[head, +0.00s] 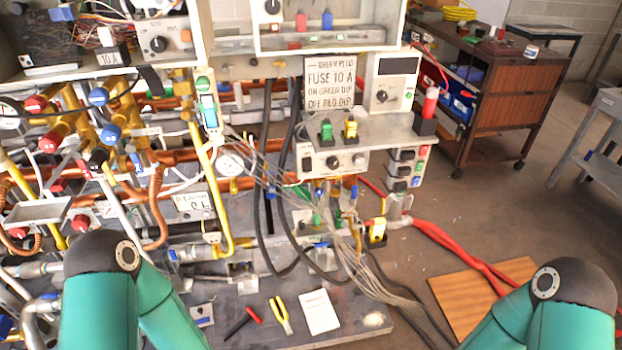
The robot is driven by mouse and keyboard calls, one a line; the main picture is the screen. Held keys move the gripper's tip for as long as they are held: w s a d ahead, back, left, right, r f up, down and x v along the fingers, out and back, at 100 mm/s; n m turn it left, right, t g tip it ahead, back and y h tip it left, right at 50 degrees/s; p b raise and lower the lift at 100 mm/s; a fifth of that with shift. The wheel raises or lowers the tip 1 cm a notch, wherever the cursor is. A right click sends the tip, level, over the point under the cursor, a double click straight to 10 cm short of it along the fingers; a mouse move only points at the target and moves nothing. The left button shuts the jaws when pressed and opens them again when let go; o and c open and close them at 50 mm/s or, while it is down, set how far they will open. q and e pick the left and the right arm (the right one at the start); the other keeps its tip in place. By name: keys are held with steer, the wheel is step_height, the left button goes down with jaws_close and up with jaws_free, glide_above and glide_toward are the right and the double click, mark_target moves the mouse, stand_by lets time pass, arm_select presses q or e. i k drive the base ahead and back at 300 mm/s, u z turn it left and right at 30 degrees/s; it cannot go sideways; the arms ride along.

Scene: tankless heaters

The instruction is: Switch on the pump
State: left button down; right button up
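A bench of pipes, valves and control boxes fills the left and middle of the head view. A printed sign (332,82) reads roughly "FUSE 10 A", "ON GREEN" and "OFF RED". Below it, a grey control box (313,163) carries a green switch or plug (326,130), a yellow one (350,129) and dark knobs. A green-and-white switch-like part (207,101) hangs left of the sign. I cannot tell which part is the pump or its switch, nor any switch's state. My two teal arms show at the bottom left and right; both grippers are out of view.
Yellow-handled pliers (280,315), a red-handled screwdriver (243,323) and white paper (319,312) lie on the grey base. Loose cables and a red hose (440,234) run right. A wooden board (484,297) lies on the floor. A brown cart (512,95) stands behind; floor right is mostly clear.

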mark_target(306, 161)
steer(key=k, duration=0.6)
steer(key=z, duration=0.15)
steer(key=i, duration=0.55)
steer(key=z, duration=0.55)
steer(key=i, duration=0.9)
steer(key=u, duration=0.15)
